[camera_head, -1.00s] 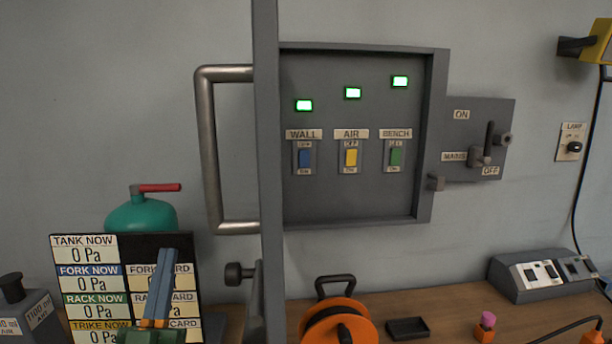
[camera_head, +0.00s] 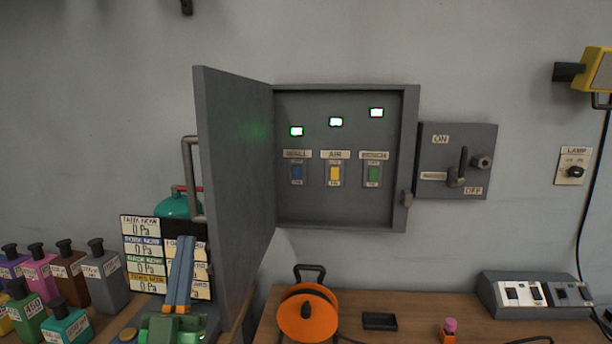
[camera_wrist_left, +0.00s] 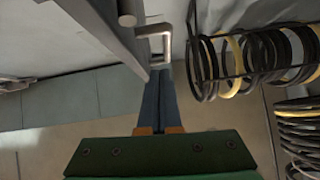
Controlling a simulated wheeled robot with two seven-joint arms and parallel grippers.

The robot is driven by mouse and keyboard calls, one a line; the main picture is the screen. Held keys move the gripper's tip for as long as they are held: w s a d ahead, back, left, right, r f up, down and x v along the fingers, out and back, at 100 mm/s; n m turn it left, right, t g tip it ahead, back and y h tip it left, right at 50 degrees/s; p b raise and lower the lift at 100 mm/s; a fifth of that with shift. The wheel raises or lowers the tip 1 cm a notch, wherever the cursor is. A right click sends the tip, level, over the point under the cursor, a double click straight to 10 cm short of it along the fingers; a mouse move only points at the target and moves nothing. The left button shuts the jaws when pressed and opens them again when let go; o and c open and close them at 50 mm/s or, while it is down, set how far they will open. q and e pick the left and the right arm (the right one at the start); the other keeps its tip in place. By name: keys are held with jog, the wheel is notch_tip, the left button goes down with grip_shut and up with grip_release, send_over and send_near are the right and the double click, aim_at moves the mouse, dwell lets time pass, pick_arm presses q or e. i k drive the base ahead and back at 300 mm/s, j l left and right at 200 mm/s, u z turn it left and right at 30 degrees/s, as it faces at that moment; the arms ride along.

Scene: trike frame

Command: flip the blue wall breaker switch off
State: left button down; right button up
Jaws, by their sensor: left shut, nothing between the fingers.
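The blue wall breaker switch (camera_head: 297,173) sits under the WALL label in the open grey breaker box (camera_head: 340,210). A green light (camera_head: 296,131) glows above it. The yellow air switch (camera_head: 334,174) and the green bench switch (camera_head: 373,175) are to its right, each with a lit green light above. The box door (camera_head: 232,185) stands open to the left. My left gripper (camera_head: 186,240) is shut and empty, low in front of the door's left side, apart from the switch. The left wrist view shows its closed blue fingers (camera_wrist_left: 159,75) too. My right gripper is not in view.
A lever box (camera_head: 437,190) marked ON and OFF is right of the breaker box. An orange reel (camera_head: 307,315) stands on the bench (camera_head: 400,305) below. Several bottles (camera_head: 68,280) and a reading board (camera_head: 141,225) are at left. Coiled hoses (camera_wrist_left: 240,65) hang at right in the left wrist view.

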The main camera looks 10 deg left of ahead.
aim_at(297, 172)
jog(key=l, duration=0.45)
jog(key=i+j+z, duration=0.15)
jog(key=i, duration=0.35)
jog(key=i+j+z, duration=0.2)
jog(key=i+j, duration=0.15)
jog(key=i, duration=0.15)
jog(key=i+j+u, duration=0.2)
jog(key=l, duration=0.1)
